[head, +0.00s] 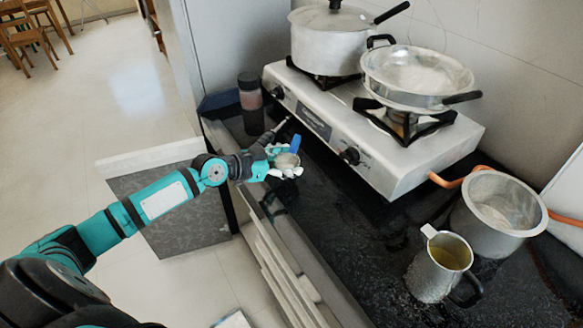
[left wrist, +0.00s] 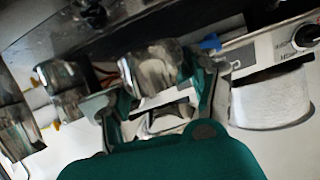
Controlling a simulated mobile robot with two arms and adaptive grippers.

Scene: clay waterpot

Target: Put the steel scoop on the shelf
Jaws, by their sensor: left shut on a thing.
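My left gripper (head: 283,170) is shut on a small rounded steel thing, which I take for the steel scoop (head: 287,160). It is held over the near edge of the black counter, in front of the stove. A blue piece (head: 295,143) sticks up beside it; I cannot tell whether it is part of the scoop. In the left wrist view the shiny steel body (left wrist: 155,68) shows between the fingers, and the blue piece (left wrist: 210,43) shows near the right finger. I cannot clearly pick out the shelf. My right gripper is not in view.
The steel stove (head: 375,135) carries a lidded pot (head: 325,45) and a pan (head: 415,80). A dark-lidded jar (head: 250,95) stands left of it. A steel mug (head: 430,275) and a deep steel pot (head: 485,220) stand at the right. The counter (head: 345,240) before the stove is clear.

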